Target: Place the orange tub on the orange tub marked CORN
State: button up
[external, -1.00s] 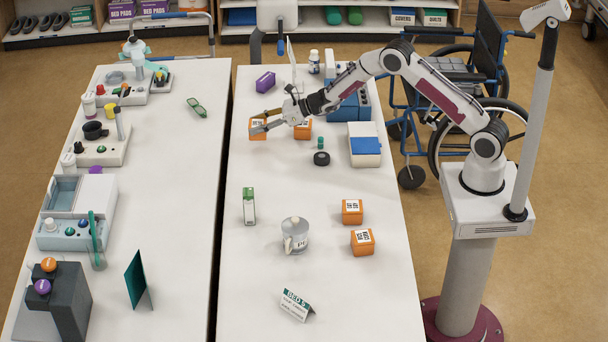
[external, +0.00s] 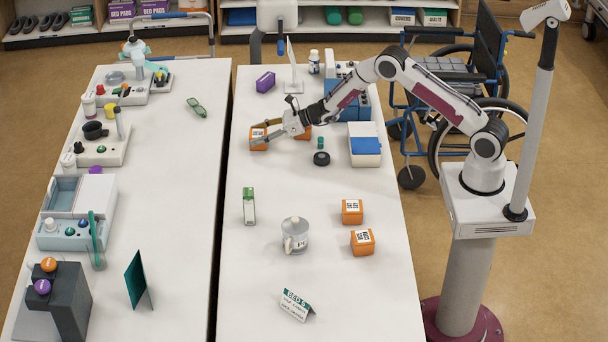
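Several orange tubs with white labels are on the right-hand table. One tub (external: 258,138) is at its far left, and another (external: 303,132) is just right of it, partly hidden by my gripper. Two more stand nearer the camera at right, one tub (external: 352,211) behind the other (external: 362,242). The lettering is too small to read, so I cannot tell which is marked CORN. My gripper (external: 261,135) is low at the far-left tub, its fingers spread to either side of it. I cannot tell whether they touch it.
A black round piece (external: 321,158), a blue-and-white box (external: 365,146) and a purple box (external: 265,82) are near my arm. The table's middle has free room.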

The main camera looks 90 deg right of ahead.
jog(key=shift+s, duration=0.1)
dwell(0.4)
jog(key=shift+v, duration=3.8)
